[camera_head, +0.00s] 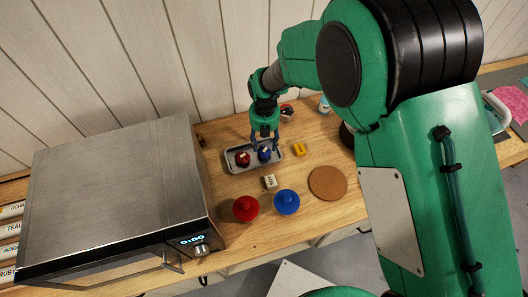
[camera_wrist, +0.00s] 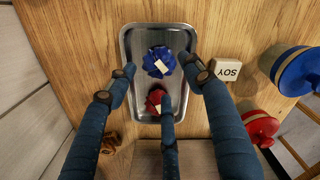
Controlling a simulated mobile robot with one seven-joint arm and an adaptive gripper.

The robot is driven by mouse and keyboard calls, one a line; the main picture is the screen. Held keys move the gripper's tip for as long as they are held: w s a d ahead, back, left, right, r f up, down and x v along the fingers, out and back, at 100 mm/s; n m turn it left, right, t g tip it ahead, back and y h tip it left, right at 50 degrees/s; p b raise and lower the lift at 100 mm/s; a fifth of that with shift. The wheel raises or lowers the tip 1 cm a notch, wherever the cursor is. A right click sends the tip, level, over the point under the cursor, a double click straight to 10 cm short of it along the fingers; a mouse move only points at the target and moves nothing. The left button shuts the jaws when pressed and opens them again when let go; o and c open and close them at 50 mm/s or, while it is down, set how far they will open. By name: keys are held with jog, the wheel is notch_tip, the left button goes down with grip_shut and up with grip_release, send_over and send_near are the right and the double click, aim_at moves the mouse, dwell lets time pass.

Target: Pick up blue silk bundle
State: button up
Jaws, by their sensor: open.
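The blue silk bundle (camera_wrist: 157,62) lies in a metal tray (camera_wrist: 128,40), with a pale tag on top. In the head view the blue bundle (camera_head: 264,155) is at the right part of the tray (camera_head: 236,168). A red silk bundle (camera_wrist: 155,101) lies beside it in the same tray, partly hidden by a finger in the wrist view. My gripper (camera_head: 265,140) is open and empty above the tray. In the wrist view its blue fingers (camera_wrist: 160,92) spread around the bundles; I cannot tell whether any finger touches them.
A block marked SOY (camera_wrist: 226,69), a red lidded pot (camera_head: 246,208), a blue lidded pot (camera_head: 286,202), a yellow object (camera_head: 299,149) and a round cork mat (camera_head: 328,183) stand near the tray. A steel oven (camera_head: 110,190) fills the left side.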

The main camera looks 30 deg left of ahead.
aim_at(264, 149)
jog(key=shift+f, duration=0.35)
jog(key=shift+a+f, duration=0.1)
jog(key=shift+f, duration=2.5)
jog(key=c, duration=0.9)
